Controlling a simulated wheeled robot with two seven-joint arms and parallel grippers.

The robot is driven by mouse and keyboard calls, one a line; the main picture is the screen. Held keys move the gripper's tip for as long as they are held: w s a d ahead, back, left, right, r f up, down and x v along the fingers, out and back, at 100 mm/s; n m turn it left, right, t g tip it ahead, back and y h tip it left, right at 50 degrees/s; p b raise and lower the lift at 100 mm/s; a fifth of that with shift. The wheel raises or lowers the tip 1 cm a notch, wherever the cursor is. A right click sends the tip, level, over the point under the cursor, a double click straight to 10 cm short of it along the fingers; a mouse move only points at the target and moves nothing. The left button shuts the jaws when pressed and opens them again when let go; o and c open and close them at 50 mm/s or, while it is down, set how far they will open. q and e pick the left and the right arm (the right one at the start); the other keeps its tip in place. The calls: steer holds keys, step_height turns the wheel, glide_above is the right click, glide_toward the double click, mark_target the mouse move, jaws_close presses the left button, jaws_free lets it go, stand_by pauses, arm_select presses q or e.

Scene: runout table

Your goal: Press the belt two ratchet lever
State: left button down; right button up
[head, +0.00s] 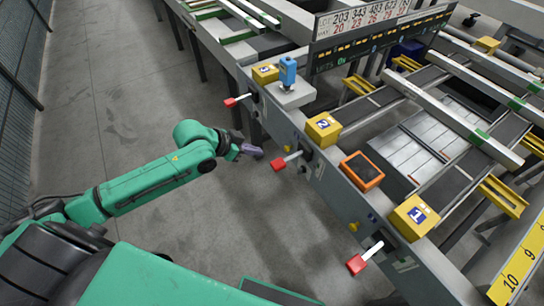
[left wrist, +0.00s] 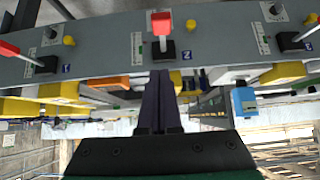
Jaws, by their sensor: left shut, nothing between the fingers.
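The belt two ratchet lever (head: 280,164) has a red knob on a pale rod. It sticks out from the front face of the grey rail, below the yellow box marked 2 (head: 323,128). In the left wrist view the same lever (left wrist: 161,22) stands in the middle, above its black base. My left gripper (head: 256,152) is shut and empty, just left of the red knob, with a small gap in the head view. In the left wrist view its dark fingers (left wrist: 160,75) point at the lever's base; contact cannot be told. My right gripper is not in view.
Similar red levers stand on either side, one farther back (head: 231,102) and one nearer (head: 356,263). The rail (head: 300,125) carries a blue device (head: 288,70) and an orange-framed box (head: 361,171). The floor (head: 110,120) left of the rail is clear.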

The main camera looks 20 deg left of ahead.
arm_select(q)
glide_above(280, 162)
steer(key=s+a, duration=0.2)
steer(key=f, duration=0.7)
steer(key=shift+d+f, duration=0.2)
steer(key=shift+d, duration=0.05)
step_height(280, 162, down, 3)
steer(key=shift+a+f, duration=0.1)
steer(key=shift+f, duration=0.45)
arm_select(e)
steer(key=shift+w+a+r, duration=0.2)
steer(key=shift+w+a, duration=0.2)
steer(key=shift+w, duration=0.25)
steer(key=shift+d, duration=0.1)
